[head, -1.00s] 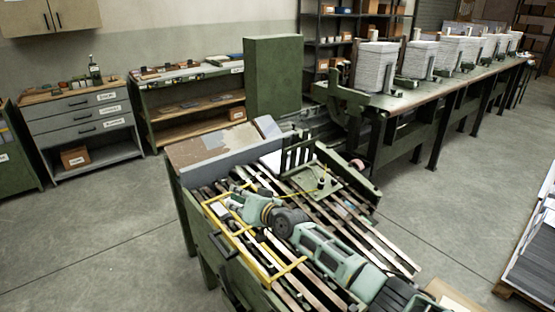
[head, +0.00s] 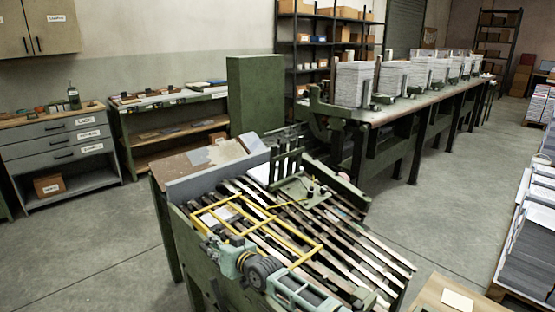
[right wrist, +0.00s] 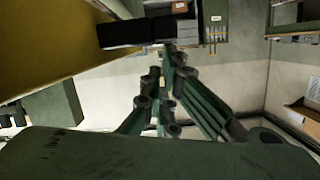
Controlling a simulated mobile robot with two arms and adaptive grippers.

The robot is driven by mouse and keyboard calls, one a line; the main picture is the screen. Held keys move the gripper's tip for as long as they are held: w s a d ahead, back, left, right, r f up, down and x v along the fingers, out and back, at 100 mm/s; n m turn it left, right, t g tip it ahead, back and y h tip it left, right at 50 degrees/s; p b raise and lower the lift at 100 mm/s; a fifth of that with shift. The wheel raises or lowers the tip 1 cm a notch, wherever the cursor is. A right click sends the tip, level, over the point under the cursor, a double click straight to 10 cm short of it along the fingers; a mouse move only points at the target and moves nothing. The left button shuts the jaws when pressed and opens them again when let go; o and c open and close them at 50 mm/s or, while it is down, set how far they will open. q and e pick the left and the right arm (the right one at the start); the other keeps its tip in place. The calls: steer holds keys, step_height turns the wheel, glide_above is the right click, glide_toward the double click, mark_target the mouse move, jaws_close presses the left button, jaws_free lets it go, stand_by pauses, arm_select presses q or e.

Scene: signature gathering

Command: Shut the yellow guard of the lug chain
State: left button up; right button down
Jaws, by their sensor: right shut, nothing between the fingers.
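The yellow guard (head: 258,226) is an open frame of thin bars. In the head view it lies low over the slatted lug chain (head: 345,232), along its near left side. Whether it rests fully down cannot be told. My right gripper (head: 216,244) is shut and empty at the guard's near left edge, with my arm crossing in front of the near part. Contact between them is unclear. In the right wrist view the closed fingers (right wrist: 169,55) point away, and a large yellow-brown surface (right wrist: 45,40) at upper left may be the guard up close. My left gripper is out of view.
A green upright cabinet (head: 255,95) stands behind the chain table. A long bench (head: 400,108) with paper stacks runs to the back right. A wooden surface with a pale card (head: 457,301) is at bottom right.

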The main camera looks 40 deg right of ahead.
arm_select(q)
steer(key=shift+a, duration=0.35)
arm_select(e)
steer(key=shift+f, duration=0.2)
